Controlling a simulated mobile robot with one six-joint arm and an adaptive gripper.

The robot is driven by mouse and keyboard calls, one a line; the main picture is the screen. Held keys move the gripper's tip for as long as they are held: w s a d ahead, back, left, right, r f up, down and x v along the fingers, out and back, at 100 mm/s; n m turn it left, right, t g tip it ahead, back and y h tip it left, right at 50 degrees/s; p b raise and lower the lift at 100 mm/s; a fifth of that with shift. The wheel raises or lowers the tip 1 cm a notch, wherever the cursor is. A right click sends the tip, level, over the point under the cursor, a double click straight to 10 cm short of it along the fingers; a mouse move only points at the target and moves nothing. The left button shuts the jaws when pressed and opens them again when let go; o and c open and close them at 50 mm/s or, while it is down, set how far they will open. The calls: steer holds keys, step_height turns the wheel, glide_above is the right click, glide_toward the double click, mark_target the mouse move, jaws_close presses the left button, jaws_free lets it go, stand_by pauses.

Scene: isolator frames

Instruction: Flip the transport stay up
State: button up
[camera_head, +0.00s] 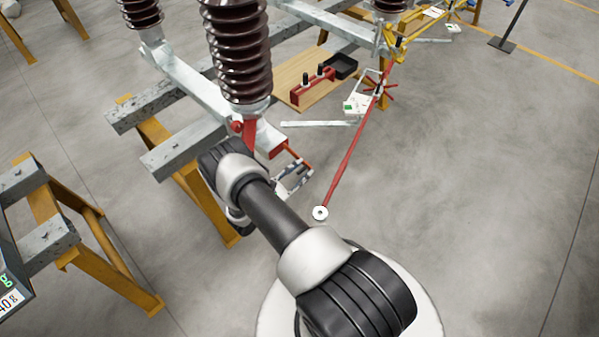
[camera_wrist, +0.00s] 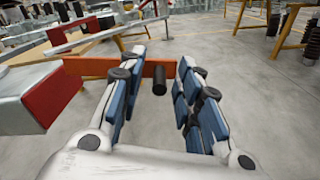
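An orange-red flat bar (camera_wrist: 100,66), which looks like the transport stay, lies nearly level in the wrist view, reaching right from a red-ended grey beam. A black peg (camera_wrist: 159,81) sticks out near its right end. My gripper (camera_wrist: 160,62) is open, with one finger on each side of the peg; the left finger covers part of the bar. I cannot tell whether a finger touches it. In the head view my gripper (camera_head: 297,174) is beside the bar's end (camera_head: 299,158), below the beam's red end (camera_head: 278,147); my arm hides part of this area.
A long red rod (camera_head: 348,158) with a white disc stands right of my gripper. A brown ribbed insulator (camera_head: 238,50) rises above the beam. Yellow-legged trestles (camera_head: 105,245) stand at left. A wooden board (camera_head: 300,85) carries red parts and a black tray. Floor at right is clear.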

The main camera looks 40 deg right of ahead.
jaws_close()
stand_by(0.3)
stand_by(0.5)
